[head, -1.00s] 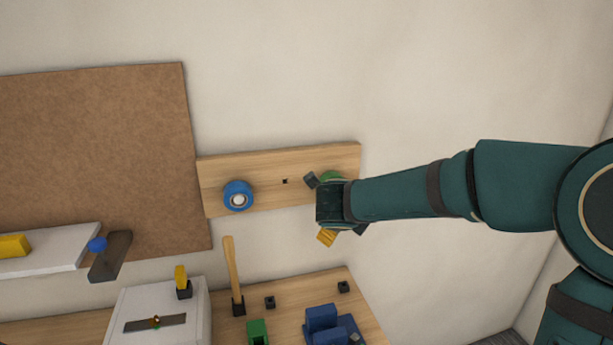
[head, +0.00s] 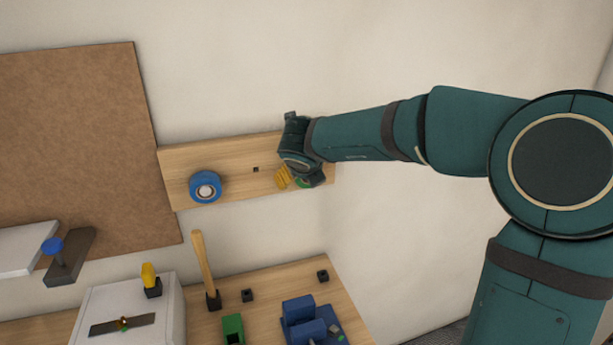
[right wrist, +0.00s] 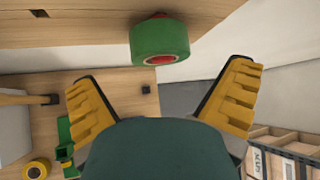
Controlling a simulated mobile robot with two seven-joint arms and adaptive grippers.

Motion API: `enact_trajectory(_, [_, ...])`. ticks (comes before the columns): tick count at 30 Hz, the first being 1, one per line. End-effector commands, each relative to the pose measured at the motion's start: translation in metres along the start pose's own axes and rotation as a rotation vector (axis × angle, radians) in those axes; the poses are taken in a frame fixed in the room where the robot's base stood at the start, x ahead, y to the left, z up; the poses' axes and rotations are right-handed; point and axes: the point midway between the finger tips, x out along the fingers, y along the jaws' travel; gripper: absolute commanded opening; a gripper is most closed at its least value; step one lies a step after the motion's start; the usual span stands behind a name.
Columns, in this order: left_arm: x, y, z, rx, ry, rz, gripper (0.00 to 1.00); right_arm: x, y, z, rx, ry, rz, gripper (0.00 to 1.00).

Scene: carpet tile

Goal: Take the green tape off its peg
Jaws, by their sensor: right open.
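The green tape (right wrist: 160,41) hangs on the wooden peg board, seen at the top middle of the right wrist view. Its core is red. In the head view only a sliver of the green tape (head: 302,183) shows beside my gripper. My right gripper (head: 290,178) is at the right end of the board, in front of the tape. In the right wrist view its yellow fingers (right wrist: 160,95) are spread wide and empty, with the tape beyond and between them, apart from both. My left gripper is in no view.
A blue tape (head: 205,187) hangs on the left part of the board (head: 228,160), with a small dark empty peg (head: 256,169) between. Below, a bench holds a mallet (head: 204,262), a blue vise-like tool (head: 308,322) and a green block (head: 232,328).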

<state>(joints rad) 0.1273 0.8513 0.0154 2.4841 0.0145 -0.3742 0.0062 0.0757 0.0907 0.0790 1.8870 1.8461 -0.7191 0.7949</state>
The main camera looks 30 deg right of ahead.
Motion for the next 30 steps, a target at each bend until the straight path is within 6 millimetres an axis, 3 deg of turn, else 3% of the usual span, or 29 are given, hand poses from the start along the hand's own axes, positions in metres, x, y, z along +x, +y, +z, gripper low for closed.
enact_trajectory(8, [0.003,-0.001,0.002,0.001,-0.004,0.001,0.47,0.022,0.0,0.0,-0.001,0.001,0.0,1.0])
enact_trajectory(18, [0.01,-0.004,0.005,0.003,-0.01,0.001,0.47,0.065,0.001,0.003,-0.001,0.001,0.001,1.0])
enact_trajectory(26, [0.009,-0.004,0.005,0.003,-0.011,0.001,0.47,0.067,0.0,0.004,-0.001,-0.001,0.0,1.0])
enact_trajectory(27, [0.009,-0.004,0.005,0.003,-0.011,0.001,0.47,0.067,0.0,0.004,-0.001,-0.001,0.001,0.96])
enact_trajectory(30, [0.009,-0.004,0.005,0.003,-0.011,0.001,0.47,0.067,0.0,0.004,-0.001,-0.001,0.001,0.61])
